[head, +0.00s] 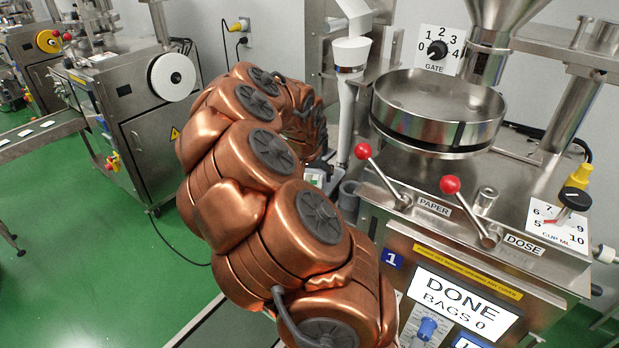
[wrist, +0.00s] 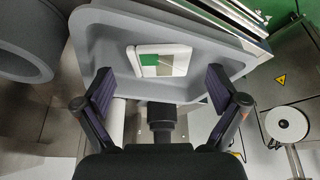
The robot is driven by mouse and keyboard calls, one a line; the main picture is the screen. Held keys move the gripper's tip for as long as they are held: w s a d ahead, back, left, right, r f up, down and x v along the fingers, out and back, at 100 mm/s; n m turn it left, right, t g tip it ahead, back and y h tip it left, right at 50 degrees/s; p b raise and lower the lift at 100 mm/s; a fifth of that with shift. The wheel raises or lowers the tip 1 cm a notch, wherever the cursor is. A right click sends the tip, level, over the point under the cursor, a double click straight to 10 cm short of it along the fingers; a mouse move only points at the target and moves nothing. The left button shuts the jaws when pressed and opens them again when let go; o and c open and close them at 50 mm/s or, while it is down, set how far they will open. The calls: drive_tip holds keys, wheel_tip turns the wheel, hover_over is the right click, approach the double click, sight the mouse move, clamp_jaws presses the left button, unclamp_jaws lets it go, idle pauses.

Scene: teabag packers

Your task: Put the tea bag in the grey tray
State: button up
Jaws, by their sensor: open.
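The tea bag (wrist: 160,62) is a flat white-edged square with a green and pale face. In the wrist view it lies on a grey tray (wrist: 105,42) with raised sides. My gripper (wrist: 160,74) is open, its two dark fingers apart on either side of the tea bag's near edge. Nothing is held between them; I cannot tell whether the fingertips touch the tray. In the head view the tea bag (head: 315,177) shows small beyond my copper arm. My gripper is mostly hidden there behind the arm.
A grey cylinder (wrist: 22,45) stands left of the tray. In the head view the packing machine (head: 470,240) stands close on the right with two red-knobbed levers (head: 450,185) and a screen (head: 462,300) reading DONE, BAGS 0. Another machine (head: 150,125) stands at back left; green floor is clear between.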

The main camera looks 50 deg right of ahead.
drive_tip(key=b+v, duration=0.2)
drive_tip(key=v, duration=0.9)
drive_tip(key=s+a+n+y, duration=0.2)
drive_tip(key=s+a, duration=0.1)
drive_tip(key=a, duration=0.9)
drive_tip(key=s+a+f+n+g+y, duration=0.1)
drive_tip(key=s+a+f+n, duration=0.3)
drive_tip(key=s+a, duration=0.5)
drive_tip(key=s+a+f+n+g, duration=0.3)
drive_tip(key=s+a, duration=0.6)
drive_tip(key=a, duration=0.3)
drive_tip(key=shift+s+f+n+y, duration=0.4)
drive_tip(key=shift+f+n, duration=0.05)
drive_tip(key=shift+n, duration=0.75)
drive_tip(key=shift+a, duration=0.1)
